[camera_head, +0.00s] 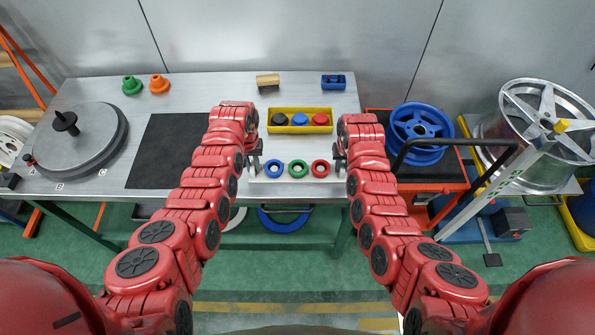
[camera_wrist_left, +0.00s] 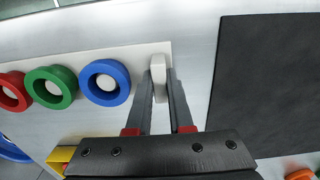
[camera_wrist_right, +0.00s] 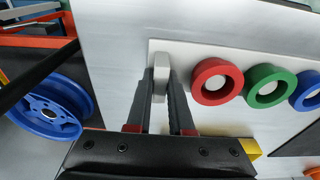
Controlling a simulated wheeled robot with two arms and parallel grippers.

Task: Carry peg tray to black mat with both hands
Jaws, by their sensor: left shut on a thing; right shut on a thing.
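The peg tray (camera_head: 284,180) is a pale flat board on the table in the head view, near its front edge. Blue (camera_head: 274,168), green (camera_head: 298,168) and red (camera_head: 321,168) rings sit on it in a row. My left gripper (camera_head: 254,163) is shut on the tray's left handle (camera_wrist_left: 158,68). My right gripper (camera_head: 340,162) is shut on the right handle (camera_wrist_right: 162,72). The black mat (camera_head: 165,150) lies flat and empty left of the tray; my left arm covers its right part. I cannot tell whether the tray touches the table.
A yellow bin (camera_head: 273,129) with black, blue and red parts stands behind the tray. A wooden block (camera_head: 267,81) and a blue block (camera_head: 333,82) lie further back. A round grey turntable (camera_head: 82,150) is left of the mat. A cart with a blue wheel (camera_head: 418,130) stands right of the table.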

